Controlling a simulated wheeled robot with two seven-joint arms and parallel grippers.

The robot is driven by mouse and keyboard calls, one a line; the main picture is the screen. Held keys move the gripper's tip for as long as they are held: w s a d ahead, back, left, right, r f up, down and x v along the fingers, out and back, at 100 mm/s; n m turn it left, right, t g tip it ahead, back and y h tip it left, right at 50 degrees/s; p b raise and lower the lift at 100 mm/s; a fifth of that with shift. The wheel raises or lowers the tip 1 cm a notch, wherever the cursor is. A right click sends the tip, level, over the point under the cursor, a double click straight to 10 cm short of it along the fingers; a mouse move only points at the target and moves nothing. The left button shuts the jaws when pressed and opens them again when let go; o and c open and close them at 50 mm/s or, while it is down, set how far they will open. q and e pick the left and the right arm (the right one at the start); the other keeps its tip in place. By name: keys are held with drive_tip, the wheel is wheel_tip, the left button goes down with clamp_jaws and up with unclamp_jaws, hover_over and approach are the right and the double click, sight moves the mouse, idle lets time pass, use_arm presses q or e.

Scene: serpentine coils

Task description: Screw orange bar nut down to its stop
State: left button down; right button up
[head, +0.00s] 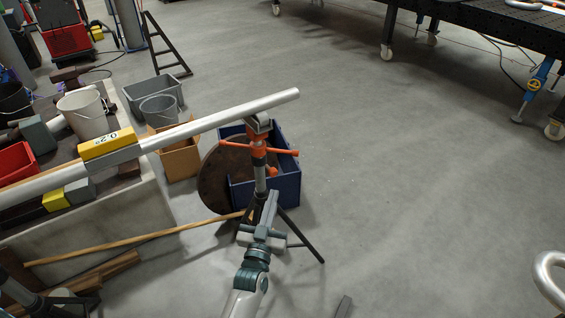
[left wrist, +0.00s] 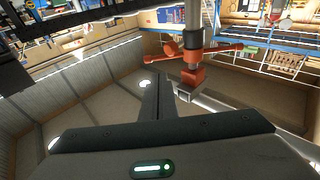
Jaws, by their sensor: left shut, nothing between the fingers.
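The orange bar nut (head: 258,151) sits on the upright post of a pipe stand (head: 260,180), just under the head that carries a long grey pipe (head: 222,118). Its orange bars stick out sideways. In the left wrist view the nut (left wrist: 192,62) is past the fingertips, slightly right of them. My left gripper (head: 272,194) is shut and empty, with its fingertips below the nut, overlapping the stand's post in the head view. The gripper (left wrist: 159,80) also shows in the left wrist view; a gap to the nut seems visible. My right gripper is not in view.
A blue crate (head: 288,180) and a brown round disc (head: 215,176) stand behind the stand. A bench with buckets is at left. A bent metal tube (head: 548,280) is at lower right.

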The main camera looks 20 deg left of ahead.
use_arm(q)
drive_tip(key=p+x, duration=0.1)
drive_tip(key=x, duration=1.3)
drive_tip(key=shift+p, duration=0.4)
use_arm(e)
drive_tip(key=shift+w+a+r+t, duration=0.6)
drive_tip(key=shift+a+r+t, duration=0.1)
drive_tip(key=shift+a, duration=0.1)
use_arm(q)
drive_tip(key=shift+f, duration=0.1)
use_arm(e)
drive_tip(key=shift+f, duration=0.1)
